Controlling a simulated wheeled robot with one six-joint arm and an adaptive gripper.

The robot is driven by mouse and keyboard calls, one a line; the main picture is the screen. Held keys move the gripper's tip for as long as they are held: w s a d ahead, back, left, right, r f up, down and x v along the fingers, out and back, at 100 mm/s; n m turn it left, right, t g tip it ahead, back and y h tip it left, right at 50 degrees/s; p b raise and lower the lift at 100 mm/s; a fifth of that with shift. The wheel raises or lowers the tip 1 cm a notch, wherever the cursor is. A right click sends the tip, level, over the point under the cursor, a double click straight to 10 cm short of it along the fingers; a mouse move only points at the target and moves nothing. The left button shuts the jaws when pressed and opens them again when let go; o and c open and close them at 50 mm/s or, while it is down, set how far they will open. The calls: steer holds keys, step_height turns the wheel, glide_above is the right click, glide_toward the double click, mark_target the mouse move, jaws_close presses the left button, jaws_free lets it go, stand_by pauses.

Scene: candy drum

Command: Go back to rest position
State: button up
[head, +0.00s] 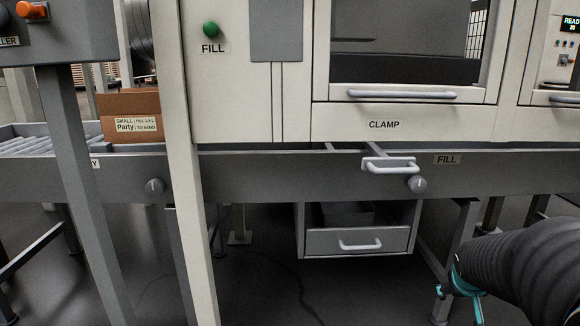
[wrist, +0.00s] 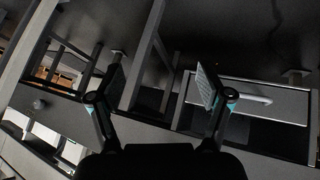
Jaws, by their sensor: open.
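My gripper (wrist: 157,84) is open and empty in the wrist view. Its two dark fingers with teal joints stand wide apart, with no object between them. In the head view my dark ribbed arm enters at the lower right. Teal parts of my gripper (head: 458,287) show at its end, in front of the frame legs and below the rail. The fingertips are not clear there. My gripper appears apart from the drawer and the handles.
The machine has a CLAMP door (head: 405,95) with a grey handle, and a green FILL button (head: 211,29). A small pull handle (head: 390,165) sticks out at the rail. Below is a drawer (head: 358,241). A cardboard box (head: 131,116) stands left on the conveyor. Open floor lies centre front.

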steer(key=s+a+r+y+p, duration=0.1)
steer(key=s+a+r+p, duration=0.1)
steer(key=s+a+r, duration=0.2)
steer(key=s+a+r+n+y+p, duration=0.1)
steer(key=s+a+r+y+p, duration=0.1)
steer(key=s+a+r, duration=0.3)
steer(key=s+a+r+y+p, duration=0.1)
steer(key=s+a+r+p, duration=0.3)
steer(key=s+a, duration=0.6)
steer(key=a, duration=0.3)
steer(key=shift+s+a+r+n+g, duration=0.3)
steer(key=shift+a+r, duration=0.05)
steer(key=shift+a, duration=0.05)
